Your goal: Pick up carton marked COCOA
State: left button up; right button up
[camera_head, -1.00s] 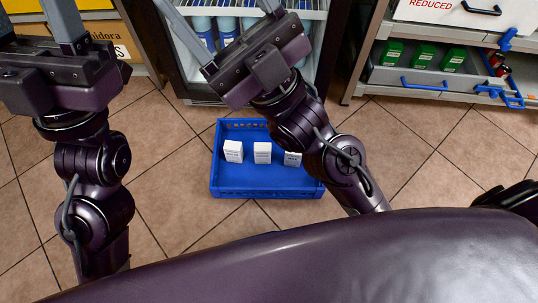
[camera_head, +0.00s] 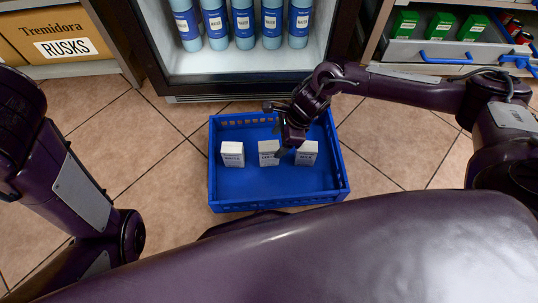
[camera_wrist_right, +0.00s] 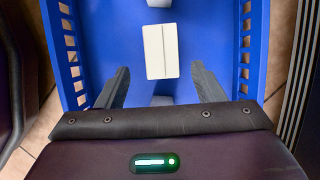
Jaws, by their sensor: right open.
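Three small white cartons stand in a row in a blue crate (camera_head: 280,204) on the floor: the left carton (camera_head: 232,158), the middle carton (camera_head: 267,148) and the right carton (camera_head: 307,153). Their dark print is too small to tell which says COCOA. My right gripper (camera_head: 280,146) is over the crate, between the middle and right cartons, and hides part of them. In the right wrist view its open fingers (camera_wrist_right: 162,86) point down into the crate. A white carton (camera_wrist_right: 161,50) shows just beyond and between them, apparently the middle one. My left gripper is out of view.
An open fridge with blue bottles (camera_head: 243,22) stands behind the crate. A box marked RUSKS (camera_head: 72,47) is on a shelf at the left. Tiled floor is clear on both sides of the crate.

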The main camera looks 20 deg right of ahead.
aim_at(273, 145)
jog(key=shift+b+x, duration=0.4)
jog(key=shift+x, duration=0.65)
jog(key=b+x, duration=0.4)
jog(key=shift+w+a+f, duration=0.2)
jog(key=shift+a+f, duration=0.1)
jog(key=shift+r, duration=0.1)
jog(key=c, duration=1.2)
